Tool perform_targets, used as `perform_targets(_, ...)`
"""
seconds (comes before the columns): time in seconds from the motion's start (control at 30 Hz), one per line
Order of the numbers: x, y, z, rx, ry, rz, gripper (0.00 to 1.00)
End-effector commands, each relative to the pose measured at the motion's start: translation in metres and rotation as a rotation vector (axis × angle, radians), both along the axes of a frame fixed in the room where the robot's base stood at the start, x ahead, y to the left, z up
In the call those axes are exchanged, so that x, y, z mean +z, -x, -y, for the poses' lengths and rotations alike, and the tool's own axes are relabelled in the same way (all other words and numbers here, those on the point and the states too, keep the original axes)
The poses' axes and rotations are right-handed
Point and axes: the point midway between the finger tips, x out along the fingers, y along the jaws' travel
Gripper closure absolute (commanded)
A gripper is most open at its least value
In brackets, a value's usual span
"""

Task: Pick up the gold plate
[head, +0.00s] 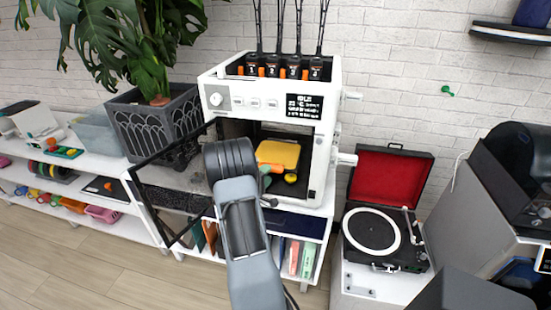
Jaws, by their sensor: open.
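The gold plate (279,152) is a flat, rounded yellow-gold slab inside the open white printer (327,150). It lies toward the back of the printer's chamber, above the dark bed. My grey arm reaches up from the bottom of the head view, and its ridged dark joint stands in front of the chamber's left part. The jaws of my gripper are hidden behind the arm, so I cannot see how they lie relative to the plate.
Small orange and green pieces (267,170) and a yellow round piece (290,178) lie before the plate. The printer's dark-framed door (150,212) hangs open at left. A record player (373,232) stands right; a potted plant (152,120) stands left.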

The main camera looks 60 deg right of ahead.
Motion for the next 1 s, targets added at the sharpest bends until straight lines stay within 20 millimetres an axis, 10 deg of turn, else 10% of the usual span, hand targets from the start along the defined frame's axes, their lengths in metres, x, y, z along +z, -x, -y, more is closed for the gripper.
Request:
perform_targets(0.73, -0.001, 0.006, 0.053, -0.002, -0.001, -0.001, 0.49)
perform_targets(1.0, -0.001, 0.006, 0.053, -0.002, -0.001, 0.000, 0.73)
